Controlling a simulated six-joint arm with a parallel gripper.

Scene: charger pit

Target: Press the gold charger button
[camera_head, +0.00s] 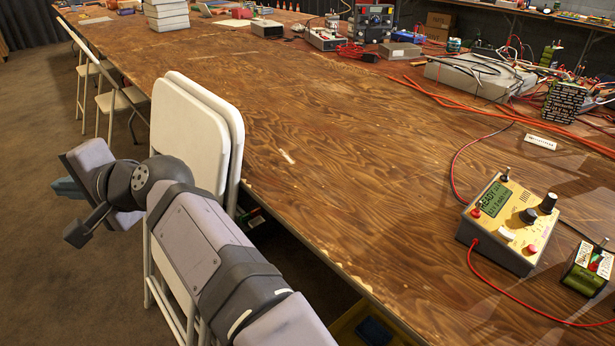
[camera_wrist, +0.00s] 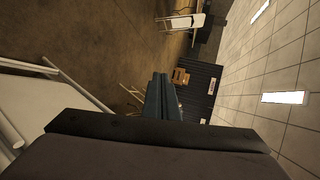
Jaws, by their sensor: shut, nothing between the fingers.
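My gripper (camera_head: 66,188) is at the far left, off the table beyond the folded chairs and well away from the charger. Its blue fingers (camera_wrist: 160,98) are together and empty in the wrist view, where the charger is not visible.
White folding chairs (camera_head: 194,135) lean against the table's left edge, beside my arm. A green battery pack (camera_head: 588,268) stands right of the charger, with red cables nearby. Electronics crowd the table's back right. The middle of the wooden table (camera_head: 330,150) is clear.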

